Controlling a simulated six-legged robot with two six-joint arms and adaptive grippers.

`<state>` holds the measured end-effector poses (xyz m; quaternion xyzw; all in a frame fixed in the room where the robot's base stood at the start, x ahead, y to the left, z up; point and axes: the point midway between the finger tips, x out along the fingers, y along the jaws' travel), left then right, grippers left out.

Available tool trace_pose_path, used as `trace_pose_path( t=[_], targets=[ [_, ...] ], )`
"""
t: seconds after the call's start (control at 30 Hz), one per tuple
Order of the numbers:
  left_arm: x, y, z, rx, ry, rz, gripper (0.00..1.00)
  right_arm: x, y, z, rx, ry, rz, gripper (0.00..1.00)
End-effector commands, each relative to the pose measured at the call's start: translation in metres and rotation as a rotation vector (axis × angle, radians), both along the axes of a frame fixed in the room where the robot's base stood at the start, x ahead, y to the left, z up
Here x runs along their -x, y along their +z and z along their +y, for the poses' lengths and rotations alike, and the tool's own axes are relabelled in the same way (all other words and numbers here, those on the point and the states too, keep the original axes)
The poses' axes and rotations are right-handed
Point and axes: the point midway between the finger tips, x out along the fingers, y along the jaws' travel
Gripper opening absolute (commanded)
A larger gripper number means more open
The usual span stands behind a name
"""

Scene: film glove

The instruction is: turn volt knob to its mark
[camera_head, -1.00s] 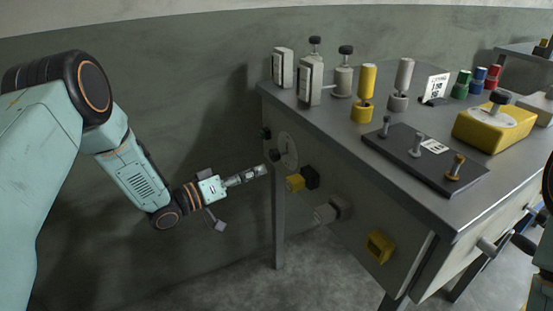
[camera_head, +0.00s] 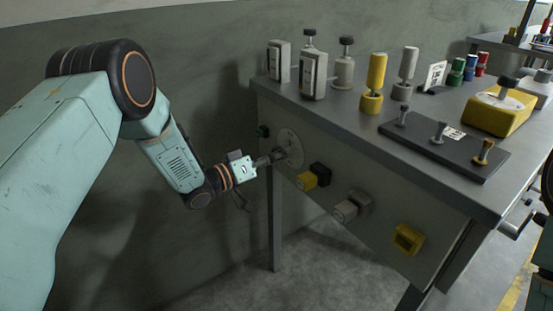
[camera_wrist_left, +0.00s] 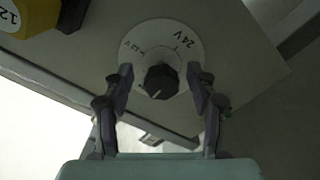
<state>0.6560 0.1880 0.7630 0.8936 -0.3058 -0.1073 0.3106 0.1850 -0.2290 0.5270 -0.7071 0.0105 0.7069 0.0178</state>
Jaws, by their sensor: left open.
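The volt knob is a dark faceted knob (camera_wrist_left: 161,82) on a round pale dial plate (camera_wrist_left: 183,48) marked "24V", on the side panel of the workbench. In the head view the dial plate (camera_head: 292,147) shows at the panel's left end, with the knob partly hidden by my gripper. My left gripper (camera_head: 277,156) points at the dial from the left. In the left wrist view its two fingers (camera_wrist_left: 162,88) are open, one on each side of the knob, with gaps visible between fingers and knob. A pale pointer line shows on the knob's face. My right gripper is not in view.
The bench top (camera_head: 350,125) holds several grey and yellow posts and a dark lever board (camera_head: 425,145).

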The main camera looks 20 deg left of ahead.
Motion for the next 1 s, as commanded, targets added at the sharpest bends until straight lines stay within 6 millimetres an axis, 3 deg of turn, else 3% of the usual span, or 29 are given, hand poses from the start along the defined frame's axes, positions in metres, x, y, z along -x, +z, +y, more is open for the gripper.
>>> trace_pose_path(
  t=[0.3, 0.9, 1.0],
  targets=[
    [-0.0021, 0.0005, -0.0019, 0.001, 0.000, 0.001, 0.56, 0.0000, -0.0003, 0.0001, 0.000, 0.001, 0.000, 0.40],
    [-0.0020, 0.0003, 0.0012, 0.001, -0.002, 0.000, 0.05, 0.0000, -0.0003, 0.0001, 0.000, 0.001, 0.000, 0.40],
    [-0.0019, 0.0004, 0.0012, 0.000, -0.002, 0.000, 0.03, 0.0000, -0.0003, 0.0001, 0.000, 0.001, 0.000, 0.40]
  ],
)
